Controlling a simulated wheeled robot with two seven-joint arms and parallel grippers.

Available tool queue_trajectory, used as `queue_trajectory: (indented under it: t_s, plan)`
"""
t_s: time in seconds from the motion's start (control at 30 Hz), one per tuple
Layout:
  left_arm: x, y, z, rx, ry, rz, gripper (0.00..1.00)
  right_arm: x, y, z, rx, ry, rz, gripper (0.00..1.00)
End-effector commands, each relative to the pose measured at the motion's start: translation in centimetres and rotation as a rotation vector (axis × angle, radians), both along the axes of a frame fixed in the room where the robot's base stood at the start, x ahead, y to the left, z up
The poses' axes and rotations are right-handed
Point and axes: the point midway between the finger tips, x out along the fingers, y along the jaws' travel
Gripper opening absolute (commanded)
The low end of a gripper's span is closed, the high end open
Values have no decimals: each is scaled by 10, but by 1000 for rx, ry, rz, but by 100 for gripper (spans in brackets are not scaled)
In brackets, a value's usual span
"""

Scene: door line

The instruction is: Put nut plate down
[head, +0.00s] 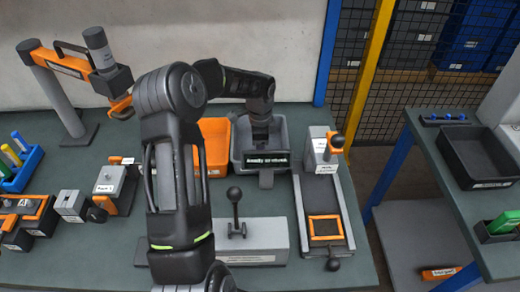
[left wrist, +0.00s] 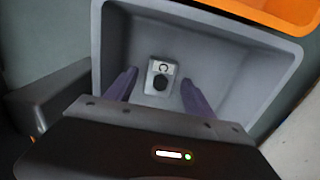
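The nut plate (left wrist: 162,75), a small light grey plate with a round hole and a dark hexagonal nut, lies on the floor of the grey bin (left wrist: 275,65) in the left wrist view. My left gripper (left wrist: 158,92) is open, its two fingers apart on either side of the plate, with visible gaps to it. In the head view the left gripper (head: 260,138) reaches down into the grey bin (head: 283,130) and hides the plate. My right gripper is in neither view.
An orange bin (head: 217,147) stands directly left of the grey bin. A clamp fixture with an orange frame (head: 324,228) is to the right, and a lever fixture (head: 237,215) is in front. A second table with a black tray (head: 480,155) is at far right.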

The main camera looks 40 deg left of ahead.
Motion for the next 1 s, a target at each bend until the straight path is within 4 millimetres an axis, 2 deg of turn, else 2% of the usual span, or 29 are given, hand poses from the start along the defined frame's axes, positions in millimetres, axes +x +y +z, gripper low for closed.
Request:
queue_trajectory:
  t_s: [0.23, 0.37, 0.57, 0.8, 1.0]
  plan:
    - [0, 0, 1, 0, 0, 0, 62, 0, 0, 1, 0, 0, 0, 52]
    - [0, 0, 9, 1, -1, 0, 62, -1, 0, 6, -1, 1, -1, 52]
    - [0, 0, 42, 1, -2, -1, 62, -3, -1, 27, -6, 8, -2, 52]
    - [0, 0, 93, 1, -1, -1, 62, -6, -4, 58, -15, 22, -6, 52]
    - [0, 0, 120, 1, -1, 0, 62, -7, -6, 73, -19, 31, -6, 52]
